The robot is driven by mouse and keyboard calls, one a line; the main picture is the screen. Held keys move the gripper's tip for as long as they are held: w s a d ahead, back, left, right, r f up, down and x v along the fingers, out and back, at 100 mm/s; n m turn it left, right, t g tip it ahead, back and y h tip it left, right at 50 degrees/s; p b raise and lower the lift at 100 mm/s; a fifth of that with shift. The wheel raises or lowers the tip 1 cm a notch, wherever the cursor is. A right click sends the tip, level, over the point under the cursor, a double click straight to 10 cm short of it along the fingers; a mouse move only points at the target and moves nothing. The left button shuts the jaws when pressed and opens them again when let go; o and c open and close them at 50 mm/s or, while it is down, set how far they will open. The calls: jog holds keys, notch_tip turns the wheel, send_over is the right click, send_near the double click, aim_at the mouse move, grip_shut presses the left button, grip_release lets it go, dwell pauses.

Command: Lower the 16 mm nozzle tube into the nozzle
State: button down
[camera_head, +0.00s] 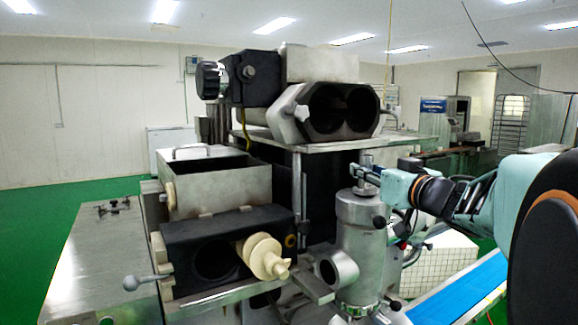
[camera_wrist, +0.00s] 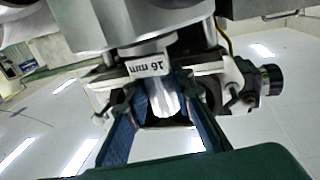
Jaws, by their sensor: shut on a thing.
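The nozzle (camera_head: 358,228) is an upright steel cylinder at the front of the machine, right of centre in the head view. My gripper (camera_head: 370,174) is just above its top rim, reaching in from the right. It is shut on the 16 mm nozzle tube (camera_head: 367,159), a slim metal piece whose top shows above the fingers, roughly upright. In the wrist view the tube (camera_wrist: 162,100) sits between the blue finger pads of my gripper (camera_wrist: 165,90), beside a white "16 mm" label (camera_wrist: 147,67) that reads upside down. The tube's lower end is hidden, so I cannot tell how deep it sits.
The machine's twin-bore block (camera_head: 340,108) and metal plate (camera_head: 345,145) stand behind and above the nozzle. A cream screw part (camera_head: 263,255) and a steel hopper (camera_head: 205,187) are to the left. A blue conveyor belt (camera_head: 460,298) runs at lower right.

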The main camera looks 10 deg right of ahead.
jog(key=shift+f, duration=0.15)
jog(key=c, duration=1.4)
grip_release()
